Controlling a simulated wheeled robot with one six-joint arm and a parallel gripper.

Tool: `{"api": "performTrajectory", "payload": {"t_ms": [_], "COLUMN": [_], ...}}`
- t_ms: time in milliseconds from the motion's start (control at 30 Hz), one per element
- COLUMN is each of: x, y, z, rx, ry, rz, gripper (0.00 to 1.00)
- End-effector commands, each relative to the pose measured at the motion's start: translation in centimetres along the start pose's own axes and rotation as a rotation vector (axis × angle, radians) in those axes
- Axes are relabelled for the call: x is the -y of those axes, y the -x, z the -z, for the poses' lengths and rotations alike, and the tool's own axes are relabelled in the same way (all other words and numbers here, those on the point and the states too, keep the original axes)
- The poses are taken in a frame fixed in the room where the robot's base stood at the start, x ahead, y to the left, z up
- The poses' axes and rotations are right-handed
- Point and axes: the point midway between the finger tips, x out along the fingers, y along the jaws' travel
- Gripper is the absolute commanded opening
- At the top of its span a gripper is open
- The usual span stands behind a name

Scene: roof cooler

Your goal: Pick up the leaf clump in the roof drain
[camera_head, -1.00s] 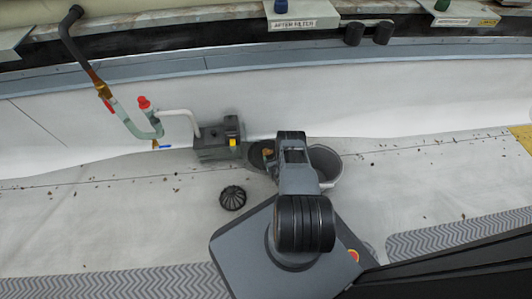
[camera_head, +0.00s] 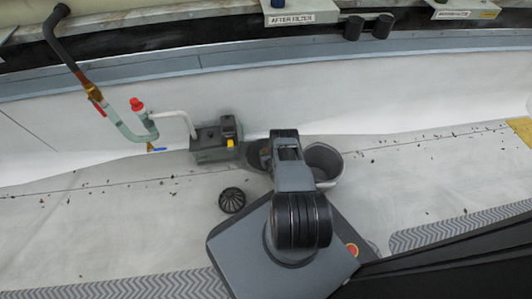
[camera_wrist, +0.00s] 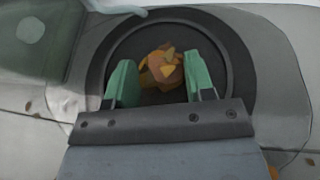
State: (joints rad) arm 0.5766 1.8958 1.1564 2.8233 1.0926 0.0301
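The leaf clump (camera_wrist: 163,70), orange-brown, lies in the dark round roof drain (camera_wrist: 97,80) in the wrist view. My gripper (camera_wrist: 160,78) is open, with its two green fingers on either side of the clump and a gap to each. I cannot tell how far the fingertips are above the drain floor. In the head view the drain (camera_head: 256,156) shows only in part beside my arm, and the clump is hidden there by my arm.
A dark domed strainer (camera_head: 232,200) lies on the roof left of my arm. A grey bucket (camera_head: 325,160) stands right of it. A grey box (camera_head: 212,142) with a pale pipe stands left of the drain. Loose leaf bits are scattered along the roof seam.

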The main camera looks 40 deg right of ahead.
Motion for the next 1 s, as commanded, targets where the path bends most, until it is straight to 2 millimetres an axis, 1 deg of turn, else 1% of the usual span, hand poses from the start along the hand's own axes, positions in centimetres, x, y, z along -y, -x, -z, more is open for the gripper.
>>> {"api": "performTrajectory", "payload": {"t_ms": [33,200,300,467,533,667,800,1000], "x": [0.1,0.1,0.2,0.2,0.2,0.3,0.3,0.3], "y": [0.0,0.0,0.0,0.0,0.1,0.8,1.8,3.1], "z": [0.0,0.0,0.0,0.0,-0.3,-1.9,-4.6,-7.5], "rx": [0.0,0.0,0.0,0.0,0.001,0.001,0.002,0.0], "ry": [0.0,-0.001,-0.001,-0.002,-0.001,-0.001,-0.001,-0.002], "rz": [0.001,0.002,0.003,0.004,0.004,0.004,0.004,0.004], "gripper": [0.44,0.28,0.2,0.2,0.2,0.2,0.2,0.2]}}
